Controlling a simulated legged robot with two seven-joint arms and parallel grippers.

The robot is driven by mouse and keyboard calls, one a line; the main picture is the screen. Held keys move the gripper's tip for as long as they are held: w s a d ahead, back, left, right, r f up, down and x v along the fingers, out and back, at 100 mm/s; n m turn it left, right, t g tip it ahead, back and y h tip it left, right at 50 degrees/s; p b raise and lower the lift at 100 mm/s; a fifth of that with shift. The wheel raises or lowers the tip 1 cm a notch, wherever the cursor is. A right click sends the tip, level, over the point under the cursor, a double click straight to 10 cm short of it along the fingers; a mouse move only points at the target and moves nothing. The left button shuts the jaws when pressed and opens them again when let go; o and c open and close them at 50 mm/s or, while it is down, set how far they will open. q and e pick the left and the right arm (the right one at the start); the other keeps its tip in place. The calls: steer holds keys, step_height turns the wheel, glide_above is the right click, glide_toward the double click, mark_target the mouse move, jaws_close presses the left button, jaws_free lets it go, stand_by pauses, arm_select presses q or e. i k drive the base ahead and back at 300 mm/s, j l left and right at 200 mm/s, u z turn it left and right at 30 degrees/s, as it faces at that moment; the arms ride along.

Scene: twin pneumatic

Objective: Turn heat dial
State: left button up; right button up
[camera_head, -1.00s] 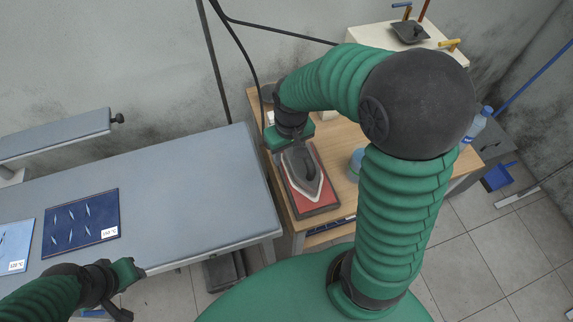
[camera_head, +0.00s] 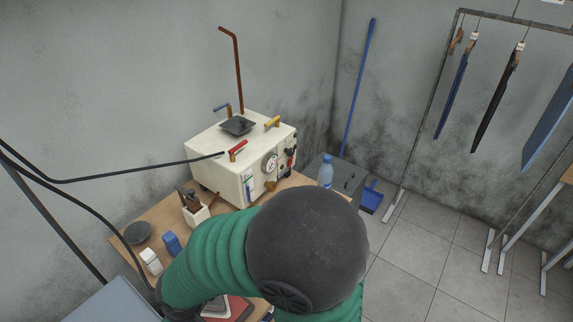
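The heat dial cannot be made out for certain. A white steam box (camera_head: 215,160) stands on the wooden table, with a round gauge (camera_head: 271,163) and small dark controls (camera_head: 290,157) on its front. Part of the red ironing pad (camera_head: 241,306) and a bit of the iron (camera_head: 216,308) show at the bottom edge, mostly hidden behind my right arm. My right arm bends across the bottom middle; its gripper is below the picture. My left gripper is out of view.
On the wooden table (camera_head: 158,217) stand a holder with tools (camera_head: 194,210), a blue block (camera_head: 171,243), a white block (camera_head: 151,261) and a dark round dish (camera_head: 137,232). A water bottle (camera_head: 326,171) is right of the box. A clothes rack (camera_head: 436,95) stands at right.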

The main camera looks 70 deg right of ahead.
mark_target(291, 152)
steer(key=z, duration=2.2)
steer(key=u, duration=3.1)
steer(key=k+z, duration=0.25)
steer(key=k+l+z, duration=0.25)
steer(key=l+z, duration=1)
